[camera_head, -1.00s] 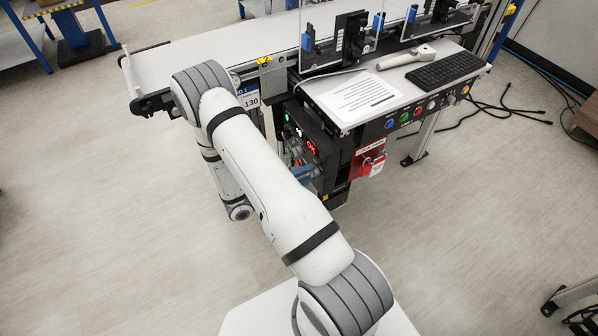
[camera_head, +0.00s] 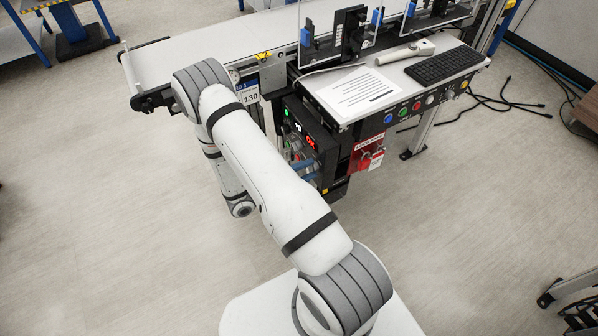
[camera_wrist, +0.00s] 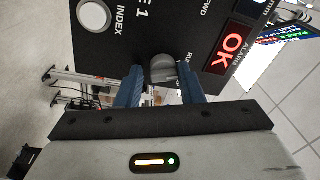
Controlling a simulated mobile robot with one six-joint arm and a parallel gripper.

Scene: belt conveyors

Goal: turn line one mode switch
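The line one mode switch is a dark grey rotary knob (camera_wrist: 163,70) on a black control panel (camera_wrist: 128,42), at the upper middle of the wrist view. A part-hidden label starting "RU" is beside it. My gripper (camera_wrist: 163,82) has its two blue fingers on either side of the knob. The fingers look apart with thin gaps to the knob; contact is not clear. In the head view the panel (camera_head: 327,150) faces left under the conveyor table, and blue finger parts of my gripper (camera_head: 303,166) show in front of it. The knob's pointer direction cannot be made out.
A white INDEX button (camera_wrist: 94,15) and a red "OK" alarm display (camera_wrist: 234,48) are close to the knob. A red lockout box (camera_head: 368,152) hangs right of the panel. The conveyor belt (camera_head: 190,55) is above. The floor to the left is open.

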